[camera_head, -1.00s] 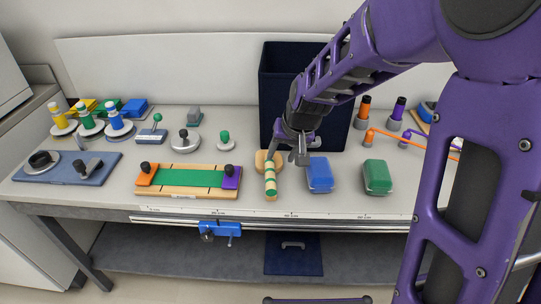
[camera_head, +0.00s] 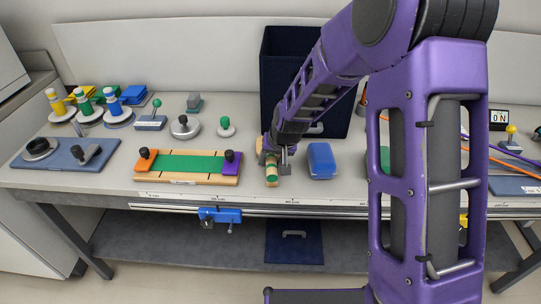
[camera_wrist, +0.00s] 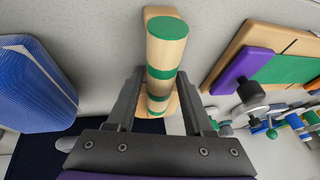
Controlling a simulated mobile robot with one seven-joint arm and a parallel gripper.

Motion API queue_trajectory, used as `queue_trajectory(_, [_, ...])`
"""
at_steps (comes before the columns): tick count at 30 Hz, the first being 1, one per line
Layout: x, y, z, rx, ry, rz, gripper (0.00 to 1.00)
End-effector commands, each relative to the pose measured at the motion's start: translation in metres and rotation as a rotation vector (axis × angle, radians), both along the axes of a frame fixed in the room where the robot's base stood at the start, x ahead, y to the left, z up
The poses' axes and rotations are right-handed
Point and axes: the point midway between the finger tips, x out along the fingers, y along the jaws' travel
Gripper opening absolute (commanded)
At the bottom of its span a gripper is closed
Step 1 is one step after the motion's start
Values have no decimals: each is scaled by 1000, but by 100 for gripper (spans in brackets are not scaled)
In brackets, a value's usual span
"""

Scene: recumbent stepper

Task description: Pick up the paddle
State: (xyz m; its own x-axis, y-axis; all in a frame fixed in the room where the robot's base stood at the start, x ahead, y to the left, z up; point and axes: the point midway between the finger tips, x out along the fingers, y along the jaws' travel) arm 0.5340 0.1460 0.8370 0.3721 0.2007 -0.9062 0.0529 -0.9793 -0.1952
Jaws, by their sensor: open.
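The paddle (camera_head: 271,174) is light wood with green bands on its handle. It lies on the table with its handle toward the front edge. In the wrist view the paddle's handle (camera_wrist: 165,55) runs between the two fingers, its green end toward the top of the picture. My gripper (camera_head: 278,160) is down at the paddle in the head view and hides part of it. In the wrist view my gripper (camera_wrist: 160,82) is open, one finger on each side of the handle. I cannot tell whether either finger touches it.
A blue block (camera_head: 321,160) stands close to the right of the paddle. A wooden board with a green strip (camera_head: 190,165) lies to the left. A dark blue bin (camera_head: 290,70) stands behind. The white table's front edge is near.

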Motion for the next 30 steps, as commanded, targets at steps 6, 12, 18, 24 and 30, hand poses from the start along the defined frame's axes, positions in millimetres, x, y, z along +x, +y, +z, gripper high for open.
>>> queue_trajectory(6, [0, 0, 0, 0, -1, 0, 52])
queue_trajectory(12, [0, 0, -1, 0, 0, 0, 52])
queue_trajectory(18, [0, 0, -1, 0, 0, 0, 28])
queue_trajectory(24, [0, 0, -1, 0, 0, 0, 0])
queue_trajectory(30, [0, 0, -1, 0, 0, 0, 0])
